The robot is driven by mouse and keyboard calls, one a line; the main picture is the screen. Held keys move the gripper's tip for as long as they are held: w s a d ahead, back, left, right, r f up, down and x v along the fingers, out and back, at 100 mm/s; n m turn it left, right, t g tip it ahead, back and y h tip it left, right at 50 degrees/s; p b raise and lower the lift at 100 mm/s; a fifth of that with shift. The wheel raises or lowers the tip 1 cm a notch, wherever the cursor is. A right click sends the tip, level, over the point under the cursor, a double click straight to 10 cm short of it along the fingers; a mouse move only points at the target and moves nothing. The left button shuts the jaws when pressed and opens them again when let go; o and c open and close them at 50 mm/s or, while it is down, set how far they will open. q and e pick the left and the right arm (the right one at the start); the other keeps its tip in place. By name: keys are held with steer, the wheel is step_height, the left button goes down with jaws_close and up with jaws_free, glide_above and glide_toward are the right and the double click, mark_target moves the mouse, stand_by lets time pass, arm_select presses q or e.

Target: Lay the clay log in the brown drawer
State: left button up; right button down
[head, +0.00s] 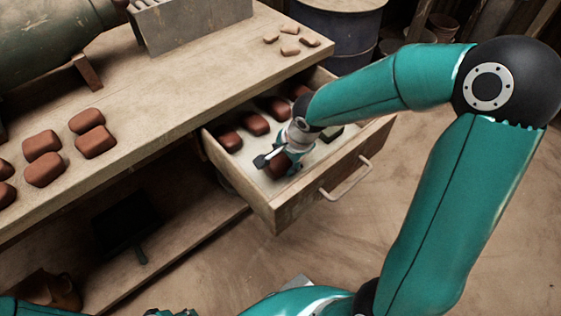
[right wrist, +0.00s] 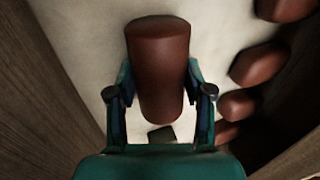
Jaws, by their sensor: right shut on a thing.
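The reddish-brown clay log (head: 277,168) is between the fingers of my right gripper (head: 284,160), inside the outline of the open wooden drawer (head: 315,182). In the right wrist view, the log (right wrist: 158,65) stretches away from the gripper (right wrist: 160,98), with a finger on each side of it. The gripper is shut on the log. The pale drawer floor shows behind it; I cannot tell whether the log touches the floor.
Several brown clay lumps (head: 256,124) line the drawer's far side. A dark block (head: 331,133) lies near its right part. More lumps (head: 95,141) rest on the workbench (head: 150,120). A metal handle (head: 346,182) sticks out from the drawer front.

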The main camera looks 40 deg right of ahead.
steer(key=shift+c, duration=2.3)
jaws_free()
steer(key=shift+r, duration=0.5)
steer(key=p+v, duration=0.3)
steer(key=v, duration=0.8)
steer(key=shift+s+p, duration=0.15)
steer(key=shift+p, duration=0.25)
